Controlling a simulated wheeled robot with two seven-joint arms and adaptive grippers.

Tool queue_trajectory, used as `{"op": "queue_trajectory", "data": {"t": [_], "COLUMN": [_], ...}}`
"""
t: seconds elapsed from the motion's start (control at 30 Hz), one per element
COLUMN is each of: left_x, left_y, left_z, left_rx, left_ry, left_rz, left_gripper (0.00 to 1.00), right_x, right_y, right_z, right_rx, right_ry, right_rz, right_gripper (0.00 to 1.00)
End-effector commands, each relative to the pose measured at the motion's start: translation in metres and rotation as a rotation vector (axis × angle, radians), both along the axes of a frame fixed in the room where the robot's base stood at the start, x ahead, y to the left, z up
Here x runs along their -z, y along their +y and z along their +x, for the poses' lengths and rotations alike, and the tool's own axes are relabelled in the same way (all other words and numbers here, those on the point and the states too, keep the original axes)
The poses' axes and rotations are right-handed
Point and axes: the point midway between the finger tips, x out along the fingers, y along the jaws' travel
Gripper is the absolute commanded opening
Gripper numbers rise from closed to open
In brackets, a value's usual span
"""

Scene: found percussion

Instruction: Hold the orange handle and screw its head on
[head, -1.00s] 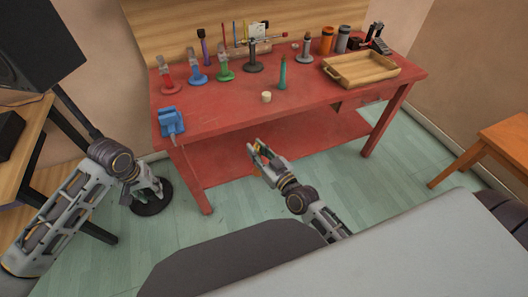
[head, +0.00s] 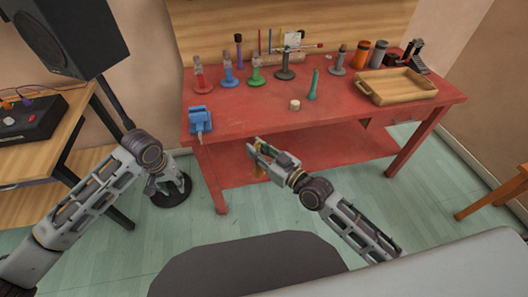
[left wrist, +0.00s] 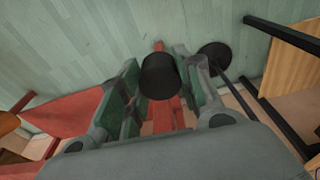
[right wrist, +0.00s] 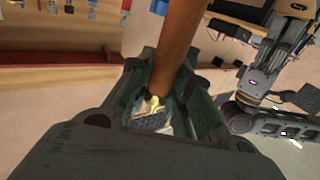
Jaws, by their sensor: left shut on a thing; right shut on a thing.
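The orange handle (right wrist: 180,40) is a smooth, orange-brown rod in the right wrist view. My right gripper (right wrist: 160,100) is shut on it, and a small brass-coloured piece (right wrist: 152,106) shows at the jaws. In the head view my right gripper (head: 256,149) is in front of the red bench, with a bit of the handle (head: 258,172) below it. My left gripper (left wrist: 160,92) is shut on a black cylindrical head (left wrist: 159,76). In the head view my left gripper (head: 170,182) is left of the bench, well apart from the right one. The head and handle are apart.
The red bench (head: 330,112) carries several coloured handles on stands, a wooden tray (head: 395,86) and a blue vise (head: 200,120) at its left corner. A side table (head: 40,145) and a round black stand base (head: 172,201) are near my left arm. Open air lies between my grippers.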

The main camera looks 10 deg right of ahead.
Motion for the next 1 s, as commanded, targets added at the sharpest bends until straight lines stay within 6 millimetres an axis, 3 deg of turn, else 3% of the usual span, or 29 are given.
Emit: {"op": "queue_trajectory", "data": {"t": [0.4,1.0], "left_x": [0.0,-0.004], "left_y": [0.0,0.0], "left_z": [0.0,0.004], "left_rx": [0.0,0.0], "left_ry": [0.0,-0.002], "left_rz": [0.0,0.0], "left_gripper": [0.16,0.16], "right_x": [-0.012,-0.012], "right_y": [0.017,0.017], "right_z": [0.001,0.001], "right_rx": [-0.073,-0.077], "right_ry": [-0.001,0.0], "right_rz": [-0.002,-0.001], "right_gripper": [0.0,0.0]}}
